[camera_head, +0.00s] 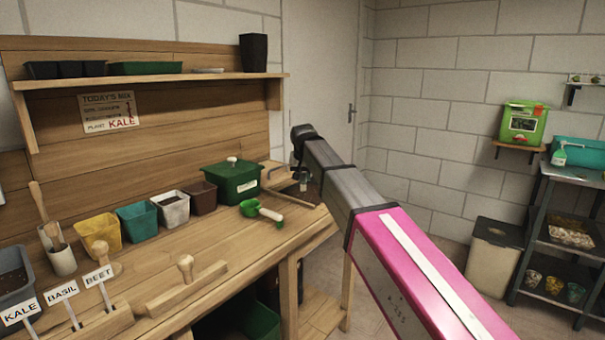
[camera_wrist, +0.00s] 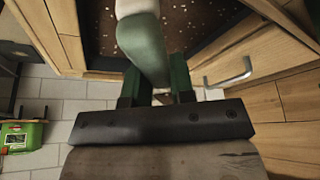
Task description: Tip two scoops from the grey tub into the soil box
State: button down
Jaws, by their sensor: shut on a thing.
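My gripper (camera_wrist: 158,85) is shut on a pale green and cream tool (camera_wrist: 145,50), seemingly a scoop; its far end is cut off by the top of the wrist view. Beyond it is dark, speckled soil in a dark-edged box (camera_wrist: 100,72). In the head view my gripper (camera_head: 303,184) is small, near the right end of the bench, and what it holds is unclear. A grey tub (camera_head: 18,295) with dark contents stands at the bench's left edge. A green tool with a cream handle (camera_head: 268,213) shows on the bench left of my gripper.
Yellow (camera_head: 99,232), teal (camera_head: 138,222), white (camera_head: 172,208) and brown (camera_head: 203,197) pots line the bench (camera_head: 215,243). A lidded green box (camera_head: 231,182) stands beside them. Label stakes and a wooden tamper (camera_head: 187,285) are in front.

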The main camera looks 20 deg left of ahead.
jog(key=shift+f, duration=0.8)
jog(key=shift+d+f, duration=0.1)
jog(key=y, duration=0.1)
jog(key=r+m+g+y, duration=0.1)
jog(key=y, duration=0.1)
jog(key=shift+w+d, duration=0.2)
jog(key=y, duration=0.2)
jog(key=m+g+y, duration=0.1)
jog(key=shift+w+d+r+g+y, duration=0.1)
jog(key=shift+d+r+g+y, duration=0.05)
jog(key=shift+r+g+y, duration=0.2)
jog(key=shift+w+d+r+m+y, duration=0.2)
jog(key=shift+m+y, duration=0.4)
jog(key=shift+y, duration=0.45)
jog(key=shift+w+d+r+m+y, duration=0.2)
jog(key=shift+m+y, duration=0.4)
jog(key=shift+y, duration=0.45)
jog(key=shift+w+d+r+m+y, duration=0.1)
jog(key=shift+w+d+m+y, duration=0.15)
jog(key=shift+m+y, duration=0.6)
jog(key=shift+a+n, duration=0.1)
jog(key=shift+n, duration=0.15)
